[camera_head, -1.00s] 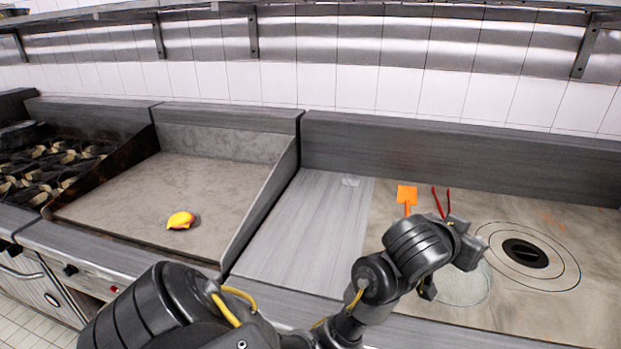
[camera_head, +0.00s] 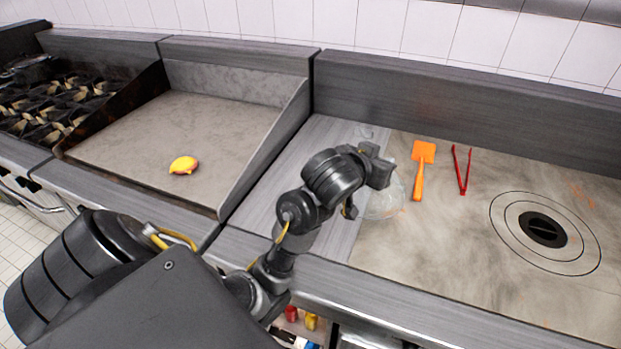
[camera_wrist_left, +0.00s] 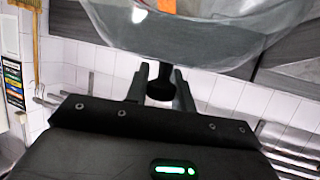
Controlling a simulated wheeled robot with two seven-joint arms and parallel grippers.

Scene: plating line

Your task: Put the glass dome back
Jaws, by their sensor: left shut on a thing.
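The glass dome (camera_head: 387,200) is clear and hard to see in the head view, beside my left gripper (camera_head: 368,187). In the left wrist view, the dome (camera_wrist_left: 185,40) fills the top of the picture. There my left gripper (camera_wrist_left: 160,90) is shut on the dome's dark knob. The dome is over the left edge of the brown cooktop, near the grey counter strip; I cannot tell whether it touches the surface. A yellow and reddish food item (camera_head: 184,165) lies on the griddle (camera_head: 225,130) at left. My right gripper is not in view.
An orange spatula (camera_head: 420,170) and red tongs (camera_head: 462,170) lie on the cooktop (camera_head: 440,245) right of the dome. A round ringed plate (camera_head: 545,231) is farther right. A raised metal side wall (camera_head: 268,150) borders the griddle. Burners (camera_head: 50,105) stand at far left.

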